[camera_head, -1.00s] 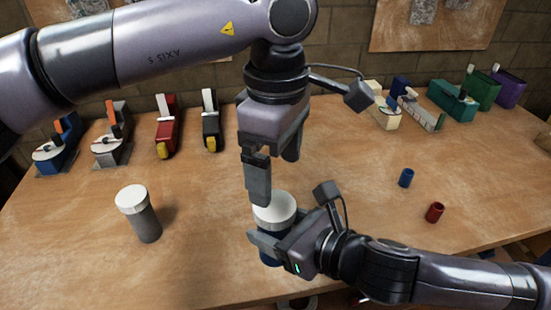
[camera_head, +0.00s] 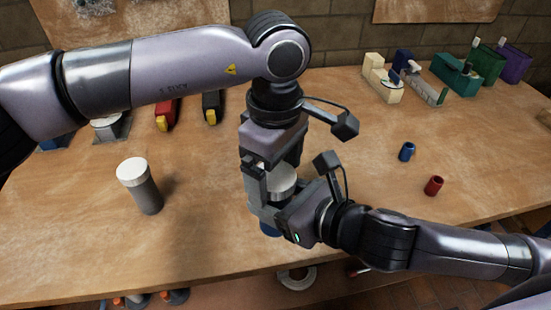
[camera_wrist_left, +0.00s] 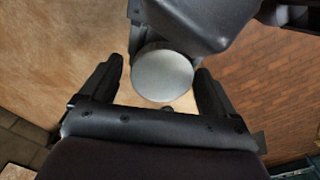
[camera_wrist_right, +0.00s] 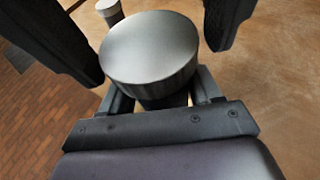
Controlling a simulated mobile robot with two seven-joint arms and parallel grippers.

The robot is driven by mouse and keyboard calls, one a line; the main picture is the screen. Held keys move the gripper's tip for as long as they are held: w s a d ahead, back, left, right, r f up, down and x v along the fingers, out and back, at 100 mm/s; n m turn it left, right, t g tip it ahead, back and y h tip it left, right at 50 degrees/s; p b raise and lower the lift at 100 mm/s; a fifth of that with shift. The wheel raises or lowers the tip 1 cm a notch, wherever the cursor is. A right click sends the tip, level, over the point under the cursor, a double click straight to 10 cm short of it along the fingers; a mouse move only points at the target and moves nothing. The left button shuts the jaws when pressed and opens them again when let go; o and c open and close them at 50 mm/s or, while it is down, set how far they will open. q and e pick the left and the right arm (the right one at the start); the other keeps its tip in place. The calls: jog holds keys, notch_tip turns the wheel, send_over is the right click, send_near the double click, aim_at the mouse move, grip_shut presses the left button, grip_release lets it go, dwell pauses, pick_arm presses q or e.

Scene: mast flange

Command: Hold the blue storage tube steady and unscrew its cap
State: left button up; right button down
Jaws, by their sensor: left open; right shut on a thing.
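The blue storage tube (camera_head: 270,230) stands at the table's front edge, mostly hidden behind my grippers. Its round pale cap (camera_head: 281,180) is on top and shows whole in the left wrist view (camera_wrist_left: 162,75) and the right wrist view (camera_wrist_right: 150,48). My right gripper (camera_head: 268,208) is shut on the tube's body, below the cap. My left gripper (camera_head: 277,182) points down from above and is open, with one finger on either side of the cap. In the left wrist view a gap shows between the cap and at least the left finger.
A grey tube with a white cap (camera_head: 140,185) stands to the left. A small blue cylinder (camera_head: 407,152) and a small red one (camera_head: 434,186) are to the right. Bins and tools line the back.

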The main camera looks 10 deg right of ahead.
pick_arm(q)
jog(key=shift+c, duration=0.3)
jog(key=c, duration=1)
jog(key=shift+n, duration=1)
jog(key=shift+r, duration=0.2)
jog(key=shift+r, duration=0.95)
